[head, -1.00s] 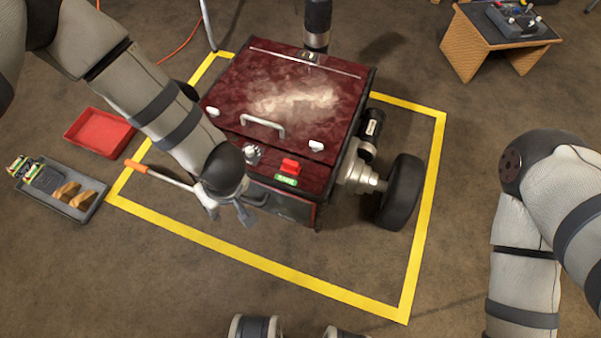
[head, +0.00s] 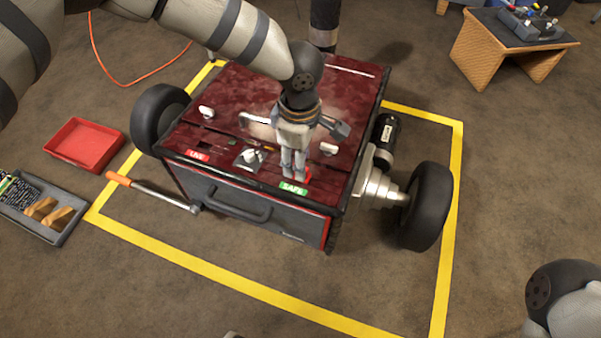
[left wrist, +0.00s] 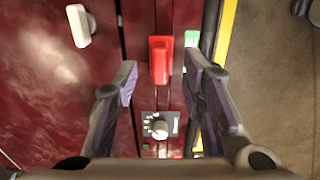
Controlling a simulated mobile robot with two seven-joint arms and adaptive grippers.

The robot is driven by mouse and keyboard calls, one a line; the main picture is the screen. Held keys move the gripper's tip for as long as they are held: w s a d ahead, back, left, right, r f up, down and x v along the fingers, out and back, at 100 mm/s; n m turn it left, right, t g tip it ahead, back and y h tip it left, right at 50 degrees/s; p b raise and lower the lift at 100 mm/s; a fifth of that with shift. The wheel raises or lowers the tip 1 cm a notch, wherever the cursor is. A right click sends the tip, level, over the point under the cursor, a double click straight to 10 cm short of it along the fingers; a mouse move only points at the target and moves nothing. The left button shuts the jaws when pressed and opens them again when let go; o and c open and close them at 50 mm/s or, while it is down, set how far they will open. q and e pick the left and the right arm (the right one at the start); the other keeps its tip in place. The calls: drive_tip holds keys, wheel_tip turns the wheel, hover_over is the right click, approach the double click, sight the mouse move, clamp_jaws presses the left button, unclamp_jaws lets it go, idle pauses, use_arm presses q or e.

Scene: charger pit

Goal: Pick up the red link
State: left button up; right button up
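The red link (left wrist: 160,60) is a small red block on the front edge of the dark red cart's top (head: 230,125), beside the green SAFE label (head: 293,188). In the head view my left gripper mostly covers the link, and only a bit of red shows at its fingertips. My left gripper (head: 294,168) points down over it. In the left wrist view the two fingers (left wrist: 160,78) are apart, one on each side of the link, with gaps on both sides. I cannot tell its height above the link. My right gripper is out of view.
A dial (head: 250,157) and a red LIVE label (head: 197,156) are left of the link. White latches (head: 328,149) and a handle (head: 258,119) stand up from the lid. A red tray (head: 85,145) and a grey tray (head: 48,233) lie on the floor at left.

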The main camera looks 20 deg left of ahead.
use_arm(q)
wheel_tip(320, 180, down, 4)
drive_tip(key=shift+r+b, duration=0.25)
drive_tip(key=shift+b, duration=0.2)
drive_tip(key=shift+r, duration=0.15)
clamp_jaws()
